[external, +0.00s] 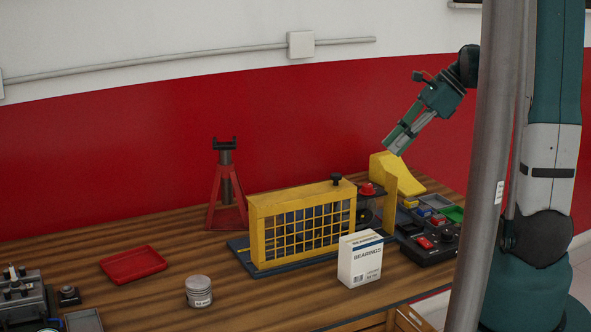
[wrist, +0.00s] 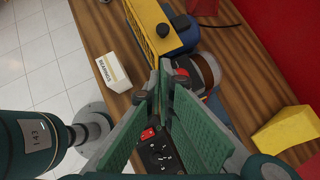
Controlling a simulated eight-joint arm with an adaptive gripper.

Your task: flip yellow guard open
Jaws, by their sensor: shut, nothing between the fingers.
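The yellow guard (external: 300,230) is a box-shaped cage with a mesh front on a dark blue base in the middle of the bench. A black knob (external: 336,179) stands on its top right end. The guard appears closed over grey-blue machinery. In the wrist view the guard (wrist: 152,35) and its black knob (wrist: 181,23) lie at the top, ahead of the fingers. My gripper (external: 389,150) is shut and empty. It hangs above the bench, right of the guard and apart from it. The fingertips (wrist: 165,72) come together in the wrist view.
A white bearings box (external: 360,260) stands in front of the guard. A yellow wedge-shaped piece (external: 400,170), a red button (external: 367,189) and a black control box (external: 430,243) are at right. A red jack stand (external: 227,190) is behind.

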